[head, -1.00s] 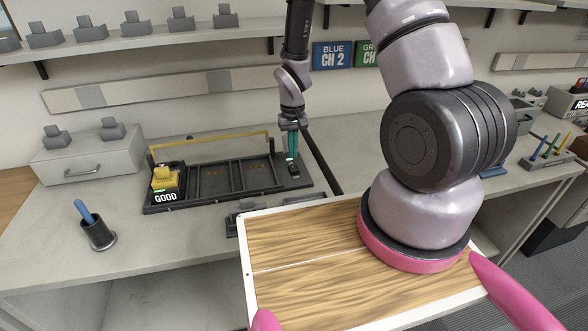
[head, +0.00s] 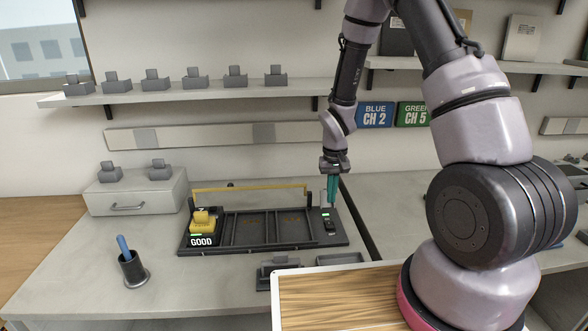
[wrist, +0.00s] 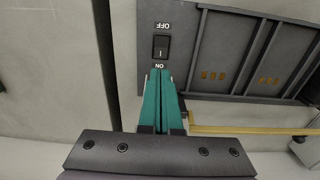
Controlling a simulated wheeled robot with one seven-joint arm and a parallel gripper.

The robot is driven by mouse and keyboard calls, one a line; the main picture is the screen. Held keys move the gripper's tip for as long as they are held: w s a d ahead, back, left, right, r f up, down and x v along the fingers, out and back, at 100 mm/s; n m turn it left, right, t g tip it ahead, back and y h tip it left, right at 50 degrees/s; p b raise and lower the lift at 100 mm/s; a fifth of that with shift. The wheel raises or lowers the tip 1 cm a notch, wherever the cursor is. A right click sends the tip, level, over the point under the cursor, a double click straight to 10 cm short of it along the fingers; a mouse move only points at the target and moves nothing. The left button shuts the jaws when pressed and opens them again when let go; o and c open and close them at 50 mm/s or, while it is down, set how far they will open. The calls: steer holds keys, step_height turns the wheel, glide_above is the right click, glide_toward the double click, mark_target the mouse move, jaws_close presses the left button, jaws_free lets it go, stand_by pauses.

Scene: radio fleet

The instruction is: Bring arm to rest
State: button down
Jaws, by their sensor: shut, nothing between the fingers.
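My gripper (head: 332,190) has teal fingers, shut together and empty. It points down over the right end of a dark charging rack (head: 262,246) on the grey bench. In the wrist view the shut fingertips (wrist: 160,74) lie just by the ON side of a black rocker switch (wrist: 161,46) marked OFF and ON. I cannot tell whether they touch the rack. The switch also shows in the head view (head: 330,225). A yellow radio (head: 203,222) stands in the rack's left slot above a GOOD display with a green light. The other slots look empty.
A yellow bar (head: 250,189) runs along the rack's back. A grey drawer box (head: 130,200) stands to the left and a pen cup (head: 133,270) in front of it. Small grey holders (head: 278,270) lie before the rack. A shelf (head: 215,91) hangs above.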

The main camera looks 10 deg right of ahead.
steer(key=s+d+r+m+t+y, duration=0.1)
steer(key=s+d+r+t, duration=0.1)
steer(key=r, duration=1.1)
steer(key=s+d+r+m+t, duration=0.1)
steer(key=s+d+r, duration=0.1)
steer(key=r, duration=1)
steer(key=s+d+r+m+t+y, duration=0.1)
steer(key=s+r+t, duration=0.3)
steer(key=s+r, duration=1)
steer(key=shift+s+d+r+m, duration=0.2)
steer(key=shift+s+d+m, duration=0.15)
steer(key=shift+s+m, duration=0.3)
steer(key=c, duration=1.5)
jaws_free()
steer(key=shift+c, duration=0.2)
